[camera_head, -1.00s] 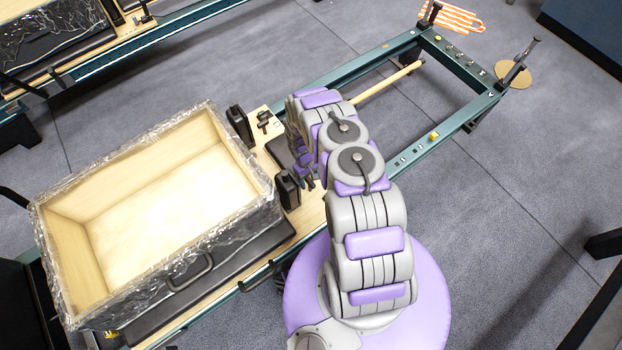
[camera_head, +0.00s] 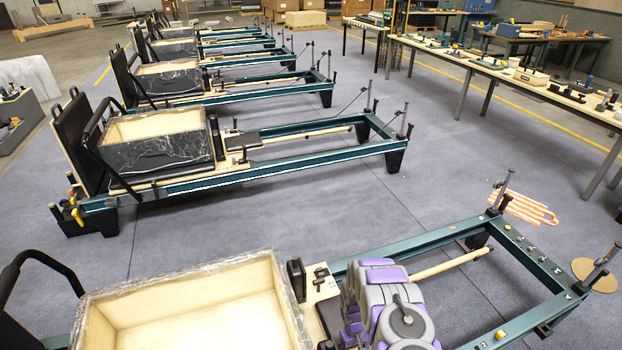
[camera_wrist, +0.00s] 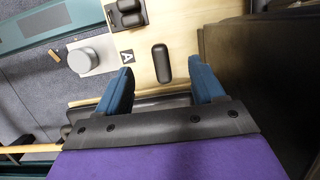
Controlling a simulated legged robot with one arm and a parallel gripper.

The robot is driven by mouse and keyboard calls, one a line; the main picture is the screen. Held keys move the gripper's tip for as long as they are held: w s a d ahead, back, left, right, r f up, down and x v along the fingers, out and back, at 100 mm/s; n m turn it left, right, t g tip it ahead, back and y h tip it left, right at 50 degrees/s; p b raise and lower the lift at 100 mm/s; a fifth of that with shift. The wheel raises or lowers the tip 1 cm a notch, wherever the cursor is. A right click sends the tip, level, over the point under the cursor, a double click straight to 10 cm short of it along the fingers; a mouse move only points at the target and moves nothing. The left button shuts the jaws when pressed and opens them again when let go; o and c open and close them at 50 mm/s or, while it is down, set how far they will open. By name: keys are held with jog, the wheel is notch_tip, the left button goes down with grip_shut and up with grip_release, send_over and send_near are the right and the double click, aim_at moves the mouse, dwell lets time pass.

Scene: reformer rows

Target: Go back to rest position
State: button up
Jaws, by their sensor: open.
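My gripper (camera_wrist: 162,95) shows in the wrist view with its two blue fingers apart and nothing between them. My fingers are hidden behind the arm there.
More reformers stand in a row behind, the closest with its own box (camera_head: 155,155). Orange-striped straps (camera_head: 530,208) and a tan disc (camera_head: 594,275) lie on the floor at right. Long workbenches (camera_head: 480,65) line the right side. Grey floor between the reformers is clear.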

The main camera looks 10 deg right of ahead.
jog(key=s+d+r+v, duration=0.1)
jog(key=s+d+v, duration=0.1)
jog(key=v, duration=1.8)
jog(key=s+a+r+m, duration=0.1)
jog(key=s+r, duration=0.2)
jog(key=r, duration=0.7)
jog(key=s+a+r+m, duration=0.1)
jog(key=s+r, duration=0.1)
jog(key=r, duration=0.7)
jog(key=s+a+r+t, duration=0.1)
jog(key=s+a+r, duration=0.1)
jog(key=s+r, duration=0.45)
jog(key=s+a+r, duration=0.3)
jog(key=s+r, duration=0.3)
jog(key=r, duration=0.1)
jog(key=s+a+r, duration=0.2)
jog(key=s, duration=0.6)
jog(key=s+a+r, duration=0.1)
jog(key=s+r, duration=0.2)
jog(key=s, duration=0.6)
jog(key=shift+a+r+y, duration=0.25)
jog(key=shift+a+y, duration=0.05)
jog(key=shift+a, duration=0.1)
